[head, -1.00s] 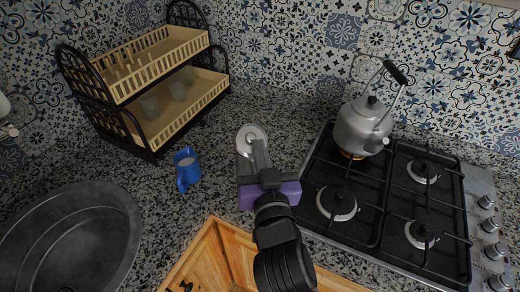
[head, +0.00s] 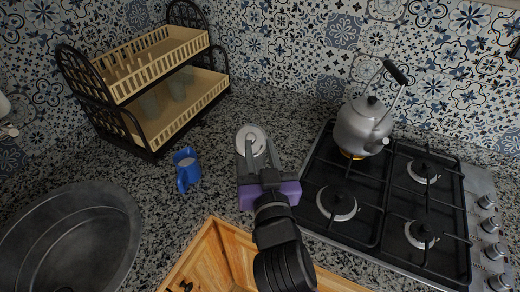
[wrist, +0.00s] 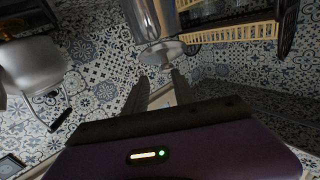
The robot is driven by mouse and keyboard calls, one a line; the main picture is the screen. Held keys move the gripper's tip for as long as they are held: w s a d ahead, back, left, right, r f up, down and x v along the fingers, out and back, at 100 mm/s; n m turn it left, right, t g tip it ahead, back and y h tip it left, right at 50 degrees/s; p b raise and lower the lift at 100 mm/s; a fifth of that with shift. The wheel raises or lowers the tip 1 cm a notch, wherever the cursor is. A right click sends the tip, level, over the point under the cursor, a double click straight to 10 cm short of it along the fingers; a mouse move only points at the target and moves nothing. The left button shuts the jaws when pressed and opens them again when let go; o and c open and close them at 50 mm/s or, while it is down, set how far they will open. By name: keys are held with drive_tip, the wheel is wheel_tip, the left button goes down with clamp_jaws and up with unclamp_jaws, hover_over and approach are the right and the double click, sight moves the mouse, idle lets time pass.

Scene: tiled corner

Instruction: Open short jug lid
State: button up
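The short jug shows in the head view as a round silver lid (head: 250,136) on the counter, between the blue mug and the stove. In the wrist view, which looks upside down, the jug's shiny metal body (wrist: 152,18) appears at the top, with its flared lid (wrist: 162,51) on it. My gripper (head: 259,146) is at the near side of the jug in the head view, fingers spread. In the wrist view my two fingertips (wrist: 161,78) are apart, with nothing between them, close to the lid. I cannot tell whether they touch it.
A silver kettle (head: 362,127) sits on the black stove (head: 355,220) at the right. A two-tier dish rack (head: 150,95) stands at the back left, and a dark sink (head: 65,245) at the front left.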

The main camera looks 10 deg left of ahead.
drive_tip(key=shift+o, duration=0.7)
drive_tip(key=shift+s, duration=0.2)
drive_tip(key=b+v, duration=0.1)
drive_tip(key=v, duration=0.6)
drive_tip(key=shift+s+b, duration=0.25)
drive_tip(key=shift+b, duration=0.1)
drive_tip(key=shift+d+r, duration=0.1)
